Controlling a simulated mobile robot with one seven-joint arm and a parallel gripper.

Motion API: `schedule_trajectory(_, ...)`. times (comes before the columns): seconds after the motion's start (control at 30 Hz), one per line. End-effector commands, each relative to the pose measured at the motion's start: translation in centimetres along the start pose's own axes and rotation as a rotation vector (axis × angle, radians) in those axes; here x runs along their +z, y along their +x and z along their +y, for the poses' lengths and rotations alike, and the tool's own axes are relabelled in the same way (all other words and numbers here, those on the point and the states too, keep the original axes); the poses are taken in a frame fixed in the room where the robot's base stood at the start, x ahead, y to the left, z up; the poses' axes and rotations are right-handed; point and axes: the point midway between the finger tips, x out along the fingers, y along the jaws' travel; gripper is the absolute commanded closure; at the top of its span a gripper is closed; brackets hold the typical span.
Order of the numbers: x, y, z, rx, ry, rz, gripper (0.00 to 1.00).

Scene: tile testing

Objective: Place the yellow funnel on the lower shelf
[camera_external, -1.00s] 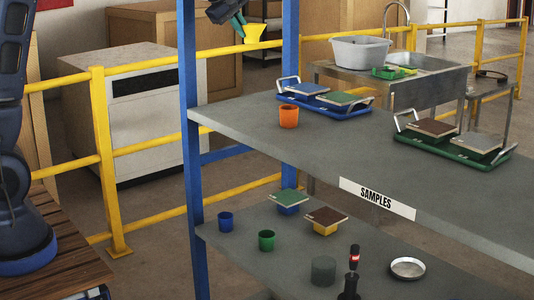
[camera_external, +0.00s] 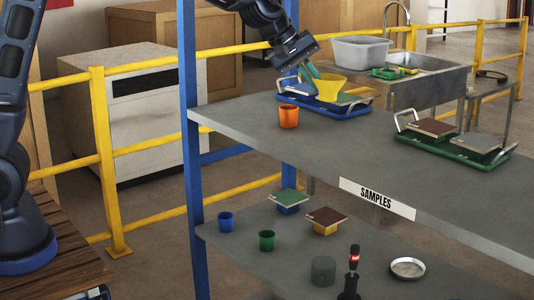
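The yellow funnel (camera_external: 329,87) is at my gripper (camera_external: 309,75), above or in front of the blue tray on the upper shelf (camera_external: 250,113).
On the upper shelf are an orange cup (camera_external: 288,116), the blue tray (camera_external: 345,111) and a green tray (camera_external: 455,150) with tile samples. A blue post (camera_external: 190,170) stands at left.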

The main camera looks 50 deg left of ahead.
Motion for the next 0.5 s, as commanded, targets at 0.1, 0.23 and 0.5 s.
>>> schedule_trajectory(0.1,5.3,2.0,0.3,0.001,0.074,-0.052,1.0)
schedule_trajectory(0.23,10.7,3.7,0.3,0.004,0.151,-0.105,1.0)
schedule_trajectory(0.5,22.2,6.4,-0.9,0.01,0.31,-0.213,1.0)
